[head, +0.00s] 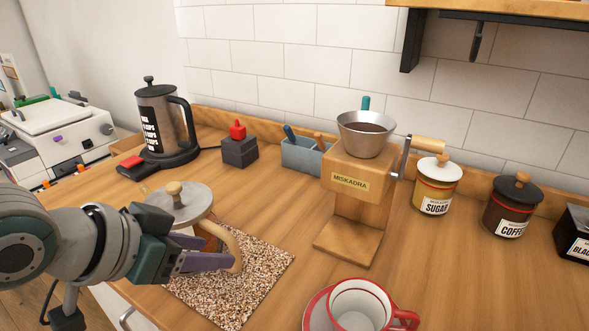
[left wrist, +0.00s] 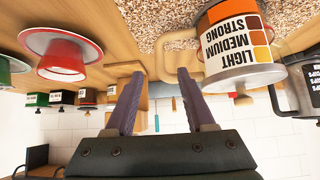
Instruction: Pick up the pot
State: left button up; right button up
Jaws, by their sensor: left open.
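The pot (head: 180,207) has a metal lid with a wooden knob and a light wooden handle (head: 234,250). It stands on a speckled mat (head: 255,285), its body mostly hidden behind my left arm in the head view. The left wrist view shows the pot (left wrist: 240,47) upside down, with a label reading light, medium, strong. My left gripper (head: 228,252) is open at the handle. In the left wrist view the fingers (left wrist: 160,80) are apart, with the handle (left wrist: 180,50) close to their tips; I cannot tell whether they touch it. My right gripper is not in view.
A wooden grinder (head: 350,190) stands behind the mat, and a red-rimmed cup (head: 360,305) is at the front. A kettle (head: 165,120) is at the back left. Sugar (head: 436,190) and coffee (head: 512,208) jars stand right. The counter between grinder and jars is clear.

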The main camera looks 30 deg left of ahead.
aim_at(238, 268)
pick_arm(q)
jog(key=b+x, duration=0.2)
jog(key=x, duration=0.5)
jog(key=shift+w+d+f, duration=0.1)
jog(key=shift+w+f, duration=0.05)
jog(key=shift+f, duration=0.1)
jog(key=shift+c, duration=0.4)
grip_shut()
dwell(0.7)
jog(key=shift+r, duration=0.15)
